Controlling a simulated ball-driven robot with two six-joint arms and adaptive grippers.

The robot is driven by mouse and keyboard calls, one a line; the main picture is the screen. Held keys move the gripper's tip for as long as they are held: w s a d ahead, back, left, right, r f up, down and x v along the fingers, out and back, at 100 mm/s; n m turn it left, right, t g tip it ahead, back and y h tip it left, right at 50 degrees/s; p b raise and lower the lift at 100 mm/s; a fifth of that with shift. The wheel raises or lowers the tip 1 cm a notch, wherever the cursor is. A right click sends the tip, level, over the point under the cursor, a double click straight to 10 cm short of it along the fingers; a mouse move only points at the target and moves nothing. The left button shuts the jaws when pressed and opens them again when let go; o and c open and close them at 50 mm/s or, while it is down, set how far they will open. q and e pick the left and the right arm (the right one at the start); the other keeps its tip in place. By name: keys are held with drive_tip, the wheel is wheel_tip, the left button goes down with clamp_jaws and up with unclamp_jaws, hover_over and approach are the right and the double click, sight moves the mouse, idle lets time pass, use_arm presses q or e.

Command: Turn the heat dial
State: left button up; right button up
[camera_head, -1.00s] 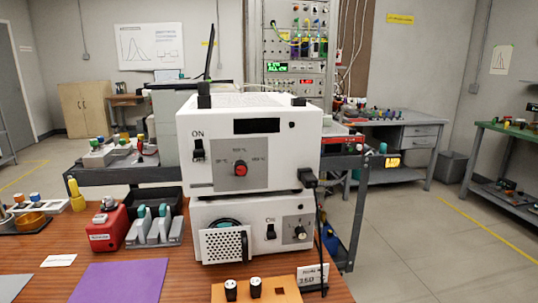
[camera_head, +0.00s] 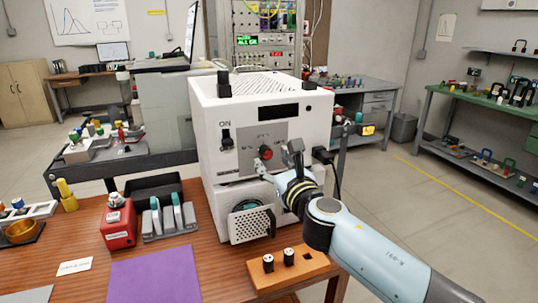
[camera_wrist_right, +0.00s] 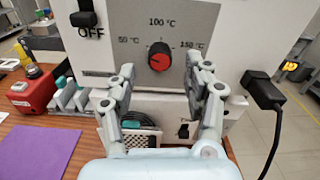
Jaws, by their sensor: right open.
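The heat dial is a red-faced black knob (camera_head: 265,153) on the grey panel of the upper white box (camera_head: 207,120). It also shows in the right wrist view (camera_wrist_right: 159,57), centred between the fingers, with 50, 100 and 150 °C marks around it. My right gripper (camera_head: 277,156) is open in front of the panel, its fingers to either side of the dial in the wrist view (camera_wrist_right: 160,80). I cannot tell whether they touch the panel. The ON/OFF switch (camera_head: 227,139) is left of the panel. My left gripper is not in view.
A black plug and cable (camera_wrist_right: 263,92) hang at the box's right side. An orange block with two black-capped vials (camera_head: 310,266), a red device (camera_head: 117,226) and a purple mat (camera_head: 154,275) lie on the table.

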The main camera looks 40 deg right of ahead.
sight(268, 154)
drive_tip(key=shift+x, duration=1.2)
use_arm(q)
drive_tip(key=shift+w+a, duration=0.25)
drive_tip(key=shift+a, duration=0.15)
use_arm(e)
drive_tip(key=shift+w+d, duration=0.1)
drive_tip(key=shift+w, duration=0.35)
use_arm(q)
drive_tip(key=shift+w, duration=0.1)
use_arm(e)
drive_tip(key=shift+c, duration=0.2)
clamp_jaws()
